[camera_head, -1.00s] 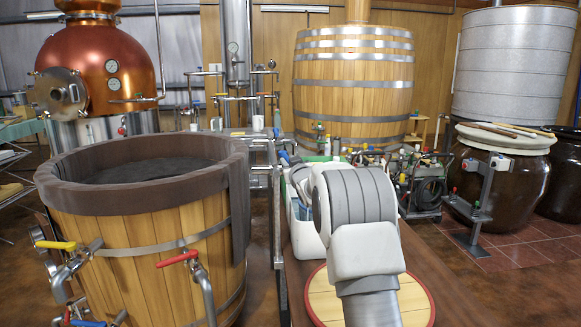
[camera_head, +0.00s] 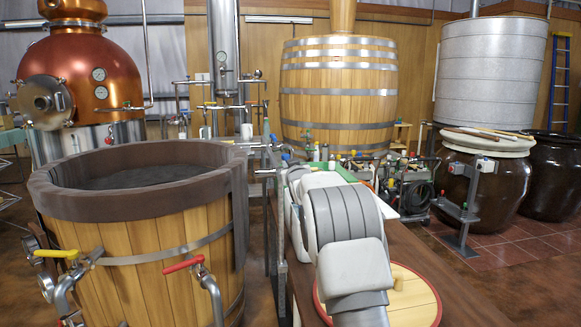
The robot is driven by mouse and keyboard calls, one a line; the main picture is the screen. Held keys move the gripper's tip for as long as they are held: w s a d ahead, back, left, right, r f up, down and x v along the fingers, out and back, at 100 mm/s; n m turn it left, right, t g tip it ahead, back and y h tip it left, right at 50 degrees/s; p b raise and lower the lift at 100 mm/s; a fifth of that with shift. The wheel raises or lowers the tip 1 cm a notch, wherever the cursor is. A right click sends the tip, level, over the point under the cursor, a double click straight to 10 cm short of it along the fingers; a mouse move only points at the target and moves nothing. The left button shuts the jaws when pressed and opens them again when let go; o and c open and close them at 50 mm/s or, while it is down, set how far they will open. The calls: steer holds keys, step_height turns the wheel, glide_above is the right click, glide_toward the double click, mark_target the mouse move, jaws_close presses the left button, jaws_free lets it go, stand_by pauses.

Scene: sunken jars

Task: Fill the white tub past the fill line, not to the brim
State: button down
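A pale white container that may be the white tub (camera_head: 295,236) stands on the brown table, mostly hidden behind my grey and white arm. Its fill line, brim and contents cannot be seen. My arm rises from the bottom centre and covers the middle of the table. My gripper is hidden behind the arm links, so I cannot see its fingers or anything in them.
A wooden vat (camera_head: 150,245) with a dark rim and red and yellow tap handles stands at the left. A round wooden lid (camera_head: 410,297) with a red edge lies on the brown table (camera_head: 450,290). Large brown jars (camera_head: 505,190) stand at the right.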

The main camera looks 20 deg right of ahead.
stand_by(0.4)
steer(key=c, duration=0.7)
jaws_free()
steer(key=shift+a, duration=0.1)
steer(key=s+a+p, duration=0.1)
steer(key=s+a, duration=0.1)
steer(key=s, duration=1.5)
steer(key=shift+a+p, duration=0.35)
steer(key=shift+p, duration=0.05)
steer(key=s+a+f+g+y, duration=0.1)
steer(key=s+a+f+g, duration=0.25)
steer(key=s, duration=0.95)
steer(key=s+a+f+g+y, duration=0.15)
steer(key=s+a+g, duration=0.3)
steer(key=s, duration=0.95)
steer(key=s+a+f+g, duration=0.3)
steer(key=s+a+g, duration=0.1)
steer(key=s, duration=0.9)
step_height(320, 180, up, 24)
steer(key=p, duration=2.4)
steer(key=shift+s+a, duration=0.2)
steer(key=shift+s, duration=0.2)
